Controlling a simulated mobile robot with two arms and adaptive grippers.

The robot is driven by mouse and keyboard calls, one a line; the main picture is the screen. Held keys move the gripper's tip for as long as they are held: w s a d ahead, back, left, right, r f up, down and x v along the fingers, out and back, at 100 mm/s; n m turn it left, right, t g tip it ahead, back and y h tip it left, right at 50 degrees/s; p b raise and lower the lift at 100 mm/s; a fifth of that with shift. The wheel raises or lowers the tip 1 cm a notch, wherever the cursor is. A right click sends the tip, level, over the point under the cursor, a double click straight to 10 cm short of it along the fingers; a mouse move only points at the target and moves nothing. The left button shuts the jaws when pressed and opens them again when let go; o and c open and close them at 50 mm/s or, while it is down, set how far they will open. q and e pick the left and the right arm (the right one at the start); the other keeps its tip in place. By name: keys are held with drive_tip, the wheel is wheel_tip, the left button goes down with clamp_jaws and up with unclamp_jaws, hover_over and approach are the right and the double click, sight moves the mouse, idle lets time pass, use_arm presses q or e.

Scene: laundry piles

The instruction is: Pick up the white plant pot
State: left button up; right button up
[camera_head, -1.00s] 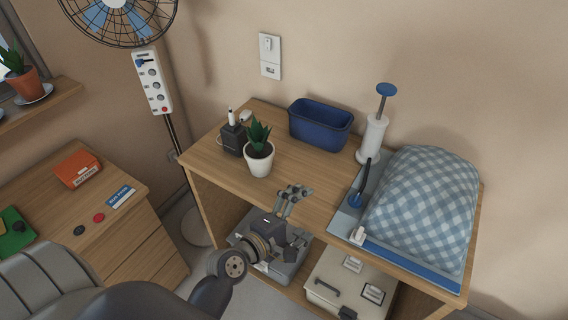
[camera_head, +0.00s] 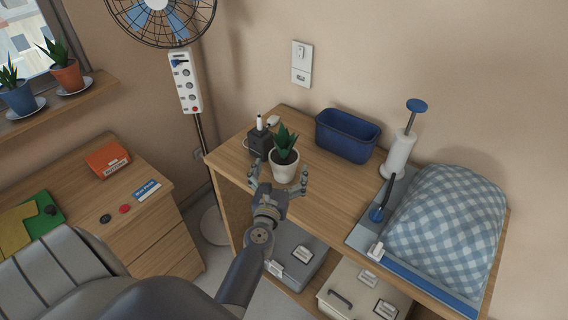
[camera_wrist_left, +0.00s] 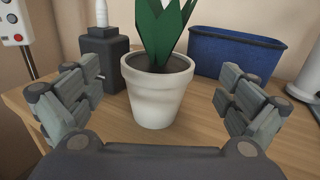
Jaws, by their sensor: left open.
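The white plant pot (camera_head: 284,170) holds a green spiky plant (camera_head: 285,142) and stands upright near the front left of the wooden shelf top (camera_head: 328,190). My left gripper (camera_head: 279,178) is open at the front edge of the shelf, its fingers pointing at the pot. In the left wrist view the pot (camera_wrist_left: 155,92) is centred, just beyond and between the spread fingers (camera_wrist_left: 158,100), with gaps on both sides. My right gripper is not in view.
A dark box (camera_head: 260,141) stands close behind the pot on the left. A blue bin (camera_head: 347,135) is behind it on the right. A white pump cylinder (camera_head: 398,154) and a checkered cushion (camera_head: 445,230) fill the shelf's right side.

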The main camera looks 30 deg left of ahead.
sight(284, 155)
use_arm(q)
drive_tip(key=shift+w+a+r, duration=0.15)
drive_tip(key=shift+w+a, duration=0.1)
drive_tip(key=shift+w, duration=0.3)
drive_tip(key=x, duration=0.4)
drive_tip(key=shift+w+a, duration=0.1)
drive_tip(key=shift+a, duration=0.1)
drive_tip(key=shift+c, duration=0.3)
drive_tip(key=c, duration=1.4)
